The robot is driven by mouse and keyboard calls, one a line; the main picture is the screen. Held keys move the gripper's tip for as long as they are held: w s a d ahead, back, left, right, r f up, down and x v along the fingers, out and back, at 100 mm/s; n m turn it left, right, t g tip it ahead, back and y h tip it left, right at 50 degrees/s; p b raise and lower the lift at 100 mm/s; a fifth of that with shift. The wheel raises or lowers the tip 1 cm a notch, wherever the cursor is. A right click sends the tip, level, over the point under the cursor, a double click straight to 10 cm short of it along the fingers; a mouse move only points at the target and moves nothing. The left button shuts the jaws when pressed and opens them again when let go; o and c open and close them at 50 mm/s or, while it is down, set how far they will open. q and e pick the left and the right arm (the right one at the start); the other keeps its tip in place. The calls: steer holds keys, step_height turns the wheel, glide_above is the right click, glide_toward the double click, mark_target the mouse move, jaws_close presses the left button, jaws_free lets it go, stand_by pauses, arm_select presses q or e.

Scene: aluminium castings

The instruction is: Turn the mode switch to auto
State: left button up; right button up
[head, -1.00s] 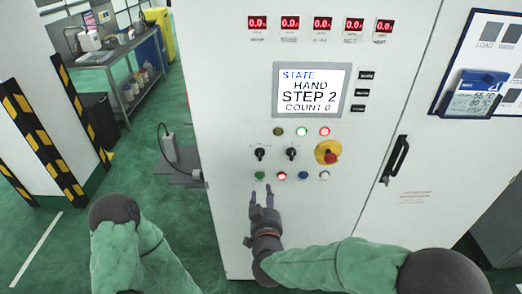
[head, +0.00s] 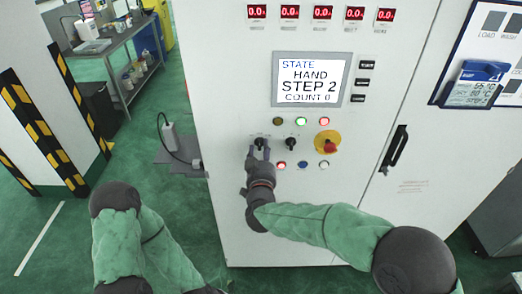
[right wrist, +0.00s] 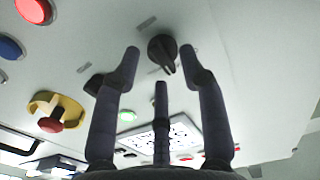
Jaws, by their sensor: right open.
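The control cabinet's panel carries two black rotary switches, a left one (head: 260,137) and a right one (head: 291,143); their labels are too small to read. The screen (head: 311,80) reads STATE HAND, STEP 2, COUNT 0. My right gripper (head: 259,151) is open at the left switch, just below it in the head view. In the right wrist view, a black knob (right wrist: 162,50) sits between the spread fingertips, its pointer bar tilted. I cannot tell whether the fingers touch it. My left gripper is out of view.
A yellow-ringed red emergency stop (head: 328,142) is right of the switches. Lamps (head: 300,121) sit above; red (head: 281,165) and blue (head: 303,165) buttons below. A black door handle (head: 398,146) is farther right. A grey shelf with a cable (head: 180,158) stands left.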

steer(key=shift+w, duration=0.5)
jaws_close()
